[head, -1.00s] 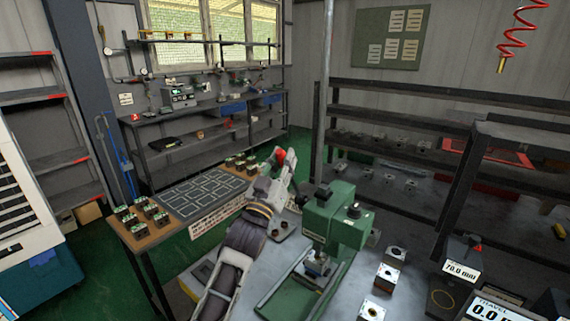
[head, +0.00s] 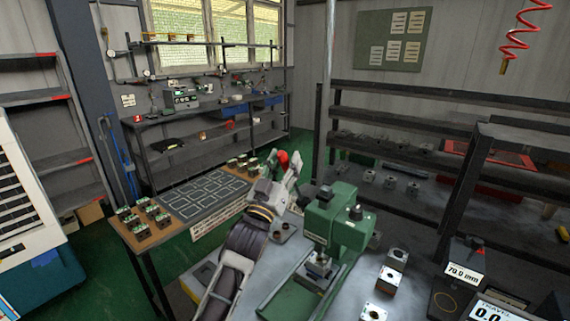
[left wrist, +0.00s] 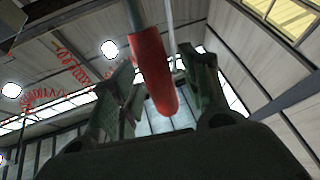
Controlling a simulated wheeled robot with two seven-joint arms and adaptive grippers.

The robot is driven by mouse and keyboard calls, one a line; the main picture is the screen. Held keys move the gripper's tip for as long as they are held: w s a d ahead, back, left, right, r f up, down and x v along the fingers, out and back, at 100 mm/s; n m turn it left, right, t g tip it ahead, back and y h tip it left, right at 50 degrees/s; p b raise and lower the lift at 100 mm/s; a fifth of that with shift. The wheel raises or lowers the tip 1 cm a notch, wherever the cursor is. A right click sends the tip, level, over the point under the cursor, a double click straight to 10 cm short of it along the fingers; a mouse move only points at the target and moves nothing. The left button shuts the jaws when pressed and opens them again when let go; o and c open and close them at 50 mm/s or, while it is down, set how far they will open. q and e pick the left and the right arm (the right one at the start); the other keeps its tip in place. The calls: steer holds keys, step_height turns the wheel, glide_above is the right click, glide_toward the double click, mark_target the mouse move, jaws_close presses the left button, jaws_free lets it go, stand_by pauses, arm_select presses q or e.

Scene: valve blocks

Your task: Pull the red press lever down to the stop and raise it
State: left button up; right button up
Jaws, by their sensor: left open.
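The green press (head: 341,226) stands on the grey bench in the head view. Its red lever handle (head: 282,158) shows at the tips of my left gripper (head: 284,172). In the left wrist view the red handle (left wrist: 154,75) on its grey rod comes down between the two spread fingers of my left gripper (left wrist: 157,98). The gripper is open, with the handle between the fingers rather than clamped. Whether a finger touches it I cannot tell. The lever's joint to the press is hidden in the head view. My right gripper is not in view.
A metal block (head: 318,266) sits under the press ram. More blocks (head: 390,281) lie on the bench to its right, beside a gauge reading 70.0 mm (head: 462,275). A wooden-topped table (head: 150,234) with small blocks stands left. A grey post (head: 329,95) rises behind the press.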

arm_select(q)
steer(key=v, duration=1.1)
steer(key=shift+s+a, duration=0.15)
steer(key=shift+s, duration=0.2)
steer(key=shift+f, duration=0.15)
stand_by(0.3)
